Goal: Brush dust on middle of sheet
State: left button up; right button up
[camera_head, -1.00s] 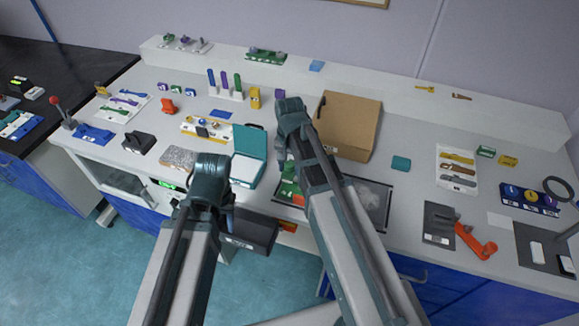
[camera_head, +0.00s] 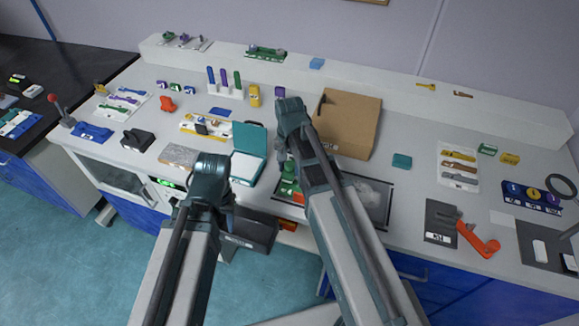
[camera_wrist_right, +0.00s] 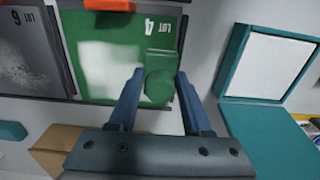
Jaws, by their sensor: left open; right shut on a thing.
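A green sheet (camera_wrist_right: 100,75) labelled LOT 4 carries a pale white dust patch left of its middle in the right wrist view. In the head view my right arm partly hides this green sheet (camera_head: 284,197).
An open teal case (camera_head: 246,168) with a white pad lies left of the sheet. A cardboard box (camera_head: 350,120) stands behind my right arm. A dark open bin (camera_head: 255,232) juts from the bench front. An orange-handled tool (camera_head: 478,240) lies at the right.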

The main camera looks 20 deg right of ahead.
jog(key=shift+f+b, duration=0.35)
jog(key=shift+f, duration=0.05)
jog(key=shift+s+d+r, duration=0.1)
jog(key=shift+s+d, duration=0.45)
jog(key=shift+d, duration=0.25)
jog(key=shift+s+d, duration=0.55)
jog(key=shift+d, duration=0.25)
jog(key=shift+d, duration=0.15)
jog(key=shift+s+d, duration=0.55)
jog(key=shift+d, duration=0.2)
jog(key=shift+s+d, duration=0.5)
jog(key=shift+d, duration=0.25)
jog(key=shift+d, duration=0.1)
jog(key=shift+s+d+f, duration=0.1)
jog(key=shift+s+d, duration=0.5)
jog(key=shift+d, duration=0.15)
jog(key=shift+s+d+f, duration=0.1)
jog(key=shift+s+d, duration=0.45)
jog(key=shift+d, duration=0.2)
